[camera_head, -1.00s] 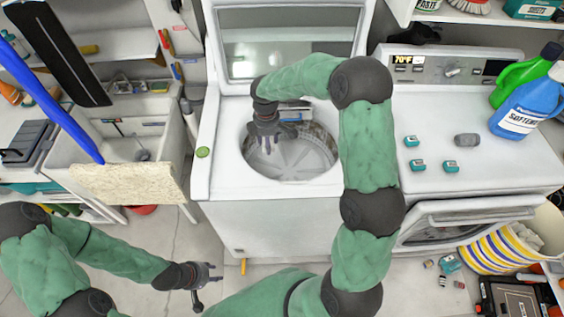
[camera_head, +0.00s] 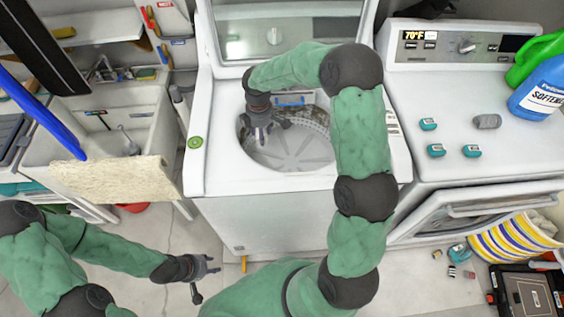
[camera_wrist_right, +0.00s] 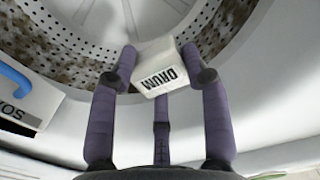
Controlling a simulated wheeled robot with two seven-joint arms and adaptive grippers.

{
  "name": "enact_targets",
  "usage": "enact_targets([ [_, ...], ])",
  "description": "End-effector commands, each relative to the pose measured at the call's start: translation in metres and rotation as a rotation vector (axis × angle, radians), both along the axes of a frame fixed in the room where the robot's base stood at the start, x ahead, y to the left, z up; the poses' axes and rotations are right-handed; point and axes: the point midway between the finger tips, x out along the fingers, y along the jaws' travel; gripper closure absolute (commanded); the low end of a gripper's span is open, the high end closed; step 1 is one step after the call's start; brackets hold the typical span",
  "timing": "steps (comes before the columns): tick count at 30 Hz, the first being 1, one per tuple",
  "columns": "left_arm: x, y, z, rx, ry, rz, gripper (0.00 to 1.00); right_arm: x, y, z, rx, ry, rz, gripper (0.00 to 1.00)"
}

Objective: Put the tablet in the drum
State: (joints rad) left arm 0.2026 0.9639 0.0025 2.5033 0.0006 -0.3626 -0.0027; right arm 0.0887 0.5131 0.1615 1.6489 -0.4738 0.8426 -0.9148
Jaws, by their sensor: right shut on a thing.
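In the right wrist view, a small white tablet (camera_wrist_right: 158,56) with DRUM printed on its side is pinched between the fingers of my right gripper (camera_wrist_right: 163,72). The perforated metal drum (camera_wrist_right: 228,28) of the top-load washer lies just beyond it. In the head view, my right gripper (camera_head: 262,133) points down inside the washer opening, over the left part of the drum (camera_head: 305,152). The tablet cannot be made out there. My left gripper (camera_head: 204,279) is open and empty, low over the floor in front of the washer.
The washer lid (camera_head: 290,28) is raised. Small teal items (camera_head: 436,150) and a grey cylinder (camera_head: 487,121) sit on the dryer top at right, near a blue softener bottle (camera_head: 540,92). A sink (camera_head: 95,135) stands at left. The dryer door (camera_head: 470,212) hangs open.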

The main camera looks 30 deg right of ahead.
Motion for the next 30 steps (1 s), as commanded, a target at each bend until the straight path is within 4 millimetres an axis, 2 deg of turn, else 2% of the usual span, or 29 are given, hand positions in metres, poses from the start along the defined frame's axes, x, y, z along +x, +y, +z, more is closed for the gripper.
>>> enact_targets([
  [15, 0.0, 0.0, -0.037, 0.0, 0.0, 0.0, 0.6, -0.001, 0.0, -0.115, 0.0, 0.005, 0.0, 0.74],
  [18, 0.0, 0.0, -0.041, 0.0, 0.0, 0.0, 0.6, -0.001, 0.0, -0.128, 0.0, 0.003, 0.001, 0.74],
  [26, 0.0, 0.0, -0.045, 0.0, 0.0, 0.0, 0.6, -0.001, 0.0, -0.143, 0.001, 0.004, 0.0, 0.74],
  [30, 0.0, 0.0, -0.052, 0.0, 0.0, 0.0, 0.6, -0.001, 0.0, -0.163, 0.001, 0.004, 0.001, 0.74],
])
